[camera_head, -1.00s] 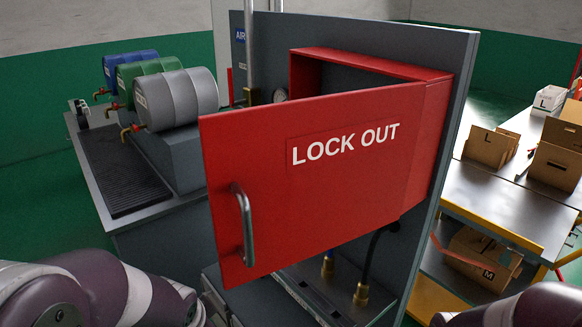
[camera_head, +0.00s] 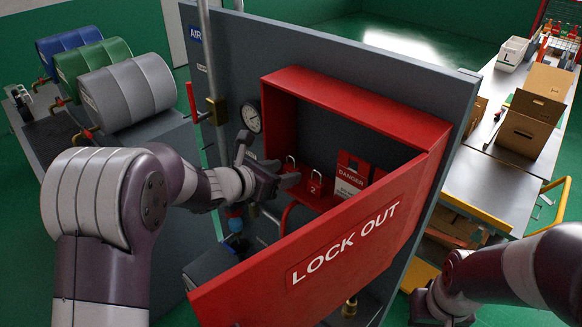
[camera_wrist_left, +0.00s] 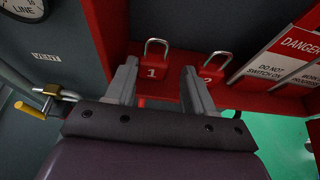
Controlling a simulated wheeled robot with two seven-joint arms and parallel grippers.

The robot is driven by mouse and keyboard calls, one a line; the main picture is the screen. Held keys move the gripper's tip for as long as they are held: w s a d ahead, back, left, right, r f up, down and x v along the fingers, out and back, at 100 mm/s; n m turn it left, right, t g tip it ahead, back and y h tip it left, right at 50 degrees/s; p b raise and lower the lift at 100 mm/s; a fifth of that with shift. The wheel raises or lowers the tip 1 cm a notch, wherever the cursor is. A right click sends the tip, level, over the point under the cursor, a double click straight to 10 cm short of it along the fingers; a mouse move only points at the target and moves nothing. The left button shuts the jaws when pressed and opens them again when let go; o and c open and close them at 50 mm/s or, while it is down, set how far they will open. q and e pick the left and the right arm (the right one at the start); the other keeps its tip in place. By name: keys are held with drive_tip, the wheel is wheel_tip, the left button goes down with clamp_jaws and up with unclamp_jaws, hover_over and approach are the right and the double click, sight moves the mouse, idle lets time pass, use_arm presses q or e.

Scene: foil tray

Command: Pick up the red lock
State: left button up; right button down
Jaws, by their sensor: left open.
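Two red padlocks with silver shackles stand side by side in the red lock-out box (camera_head: 365,95). Lock 1 (camera_wrist_left: 152,72) and lock 2 (camera_wrist_left: 211,74) show their white numbers in the left wrist view; lock 2 (camera_head: 315,187) also shows in the head view, with lock 1 (camera_head: 290,174) to its left. My left gripper (camera_head: 267,161) is open and empty at the box's left side. In the left wrist view its fingers (camera_wrist_left: 159,68) point at the locks, with lock 1 between them in the picture. My right gripper (camera_head: 442,303) is low at the right, its jaws unclear.
The open LOCK OUT door (camera_head: 310,275) projects in front of the box. Danger tags (camera_head: 352,175) hang right of the locks. A gauge (camera_head: 251,117) and a pipe with a brass fitting (camera_head: 216,108) are near my left gripper. Cardboard boxes (camera_head: 530,130) stand on the right bench.

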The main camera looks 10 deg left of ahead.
sight(288, 170)
use_arm(q)
drive_tip(key=x, duration=0.3)
drive_tip(key=p+x, duration=0.1)
drive_tip(key=x, duration=0.1)
drive_tip(key=shift+w+a, duration=0.3)
drive_tip(key=shift+a, duration=0.1)
drive_tip(key=shift+s+a+r, duration=0.1)
drive_tip(key=shift+s, duration=0.25)
drive_tip(key=shift+s+a+r, duration=0.15)
drive_tip(key=shift+s, duration=0.3)
drive_tip(key=c, duration=0.8)
use_arm(e)
drive_tip(key=shift+w+a+r, duration=0.15)
drive_tip(key=shift+w+r, duration=0.2)
drive_tip(key=shift+r, duration=0.3)
use_arm(q)
drive_tip(key=shift+c, duration=0.2)
